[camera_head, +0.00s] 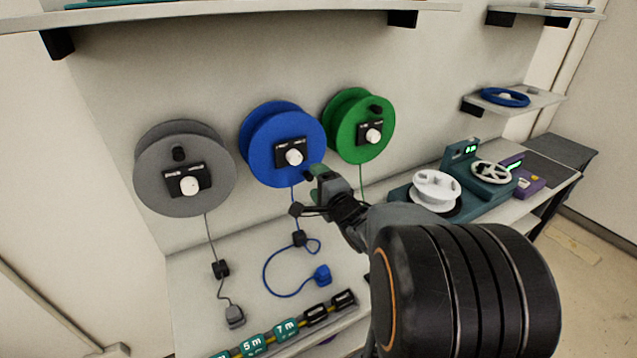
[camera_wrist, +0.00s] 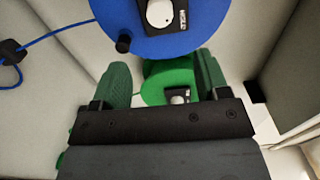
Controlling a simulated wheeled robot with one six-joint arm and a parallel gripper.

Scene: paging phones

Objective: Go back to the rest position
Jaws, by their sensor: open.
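My gripper (camera_head: 306,190) is in front of the blue reel (camera_head: 281,130), near its lower edge, in the head view. In the wrist view my gripper (camera_wrist: 160,85) has its two green fingers apart with nothing between them. The blue reel (camera_wrist: 150,40) fills the top of that view, with its black plate and white knob. The green reel (camera_wrist: 157,72) shows behind, between the fingers. I cannot tell whether a fingertip touches the blue reel. My arm covers part of the bench in the head view.
A grey reel (camera_head: 180,175) hangs at left. Cables run down to the bench (camera_head: 190,270), ending in a grey plug (camera_head: 235,316) and a blue plug (camera_head: 322,275). A label strip (camera_head: 287,329) lies in front. A teal machine (camera_head: 460,165) stands right. Shelves (camera_head: 250,10) overhang above.

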